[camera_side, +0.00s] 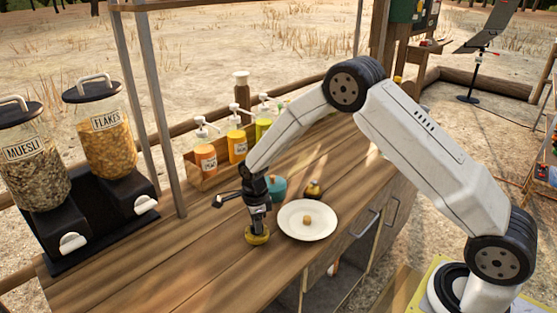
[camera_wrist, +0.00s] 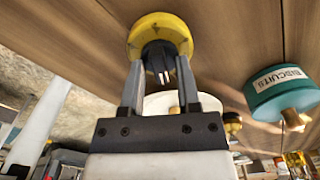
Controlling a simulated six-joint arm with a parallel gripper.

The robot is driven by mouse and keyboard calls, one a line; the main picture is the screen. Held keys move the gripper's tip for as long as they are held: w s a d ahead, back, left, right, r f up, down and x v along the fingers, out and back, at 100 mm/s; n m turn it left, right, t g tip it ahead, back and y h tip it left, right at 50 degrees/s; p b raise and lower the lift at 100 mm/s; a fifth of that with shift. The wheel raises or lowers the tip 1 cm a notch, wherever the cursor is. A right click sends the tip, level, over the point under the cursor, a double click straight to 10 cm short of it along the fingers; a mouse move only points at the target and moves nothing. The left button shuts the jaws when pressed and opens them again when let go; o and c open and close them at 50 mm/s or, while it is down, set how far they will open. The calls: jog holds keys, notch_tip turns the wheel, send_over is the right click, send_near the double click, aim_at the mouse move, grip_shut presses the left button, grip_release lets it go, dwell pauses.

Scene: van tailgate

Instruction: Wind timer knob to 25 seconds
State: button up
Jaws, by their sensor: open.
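The timer (camera_side: 257,237) is a round yellow disc lying on the wooden counter, left of the white plate. In the wrist view the timer (camera_wrist: 178,29) shows its yellow rim and a black knob (camera_wrist: 160,55) in the middle. My gripper (camera_side: 258,221) points down right above the timer and hides much of it in the side view. In the wrist view my gripper (camera_wrist: 159,72) is open, with one finger on each side of the knob. I cannot tell whether either finger touches it. The dial markings are not readable.
A white plate (camera_side: 292,232) with a small tan piece stands right of the timer. A teal biscuits pot (camera_wrist: 285,90) and a small black-and-yellow item (camera_side: 313,188) are near. Pump bottles (camera_side: 237,146) line the back; cereal dispensers (camera_side: 105,137) stand left. The front-left counter is clear.

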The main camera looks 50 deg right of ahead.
jog(key=shift+r, duration=0.15)
jog(key=shift+r, duration=3.35)
jog(key=n, duration=0.2)
jog(key=r+n, duration=0.1)
jog(key=n, duration=0.2)
jog(key=shift+r, duration=0.15)
jog(key=shift+f, duration=2.75)
jog(key=shift+f, duration=1.5)
jog(key=shift+r, duration=0.1)
jog(key=shift+c, duration=0.2)
